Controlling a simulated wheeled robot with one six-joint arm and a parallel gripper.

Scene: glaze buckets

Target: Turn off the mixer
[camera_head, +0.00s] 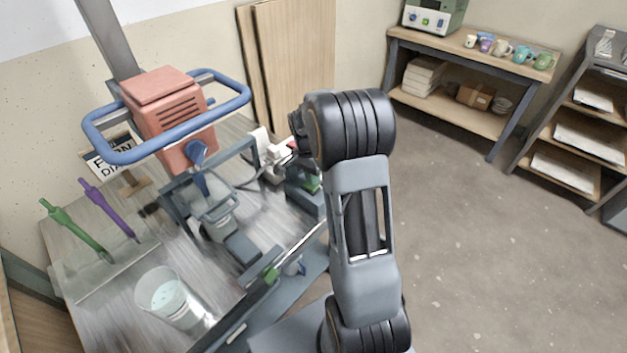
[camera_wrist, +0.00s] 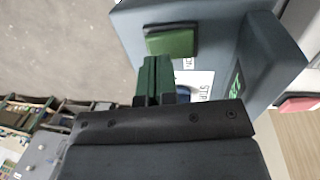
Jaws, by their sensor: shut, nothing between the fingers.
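The mixer (camera_head: 176,112) stands at the left in the head view, with a red-orange motor housing and a blue ring handle. A dark blue-grey control box (camera_wrist: 215,20) fills the upper right of the wrist view. It has a raised green block (camera_wrist: 172,40) and a white label (camera_wrist: 200,82), partly hidden. The box also shows beside my arm in the head view (camera_head: 303,195). My gripper (camera_wrist: 154,64) is shut and empty, its tips just below the green block in the wrist picture. I cannot tell whether they touch it. A red part (camera_wrist: 298,103) shows at the right edge.
A clear bucket (camera_head: 170,298) stands on the grey worktable, with green (camera_head: 75,230) and purple (camera_head: 108,208) tools behind it. A bench with cups (camera_head: 485,44) and a shelf rack (camera_head: 575,130) stand at the right. The floor (camera_head: 470,240) between is clear.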

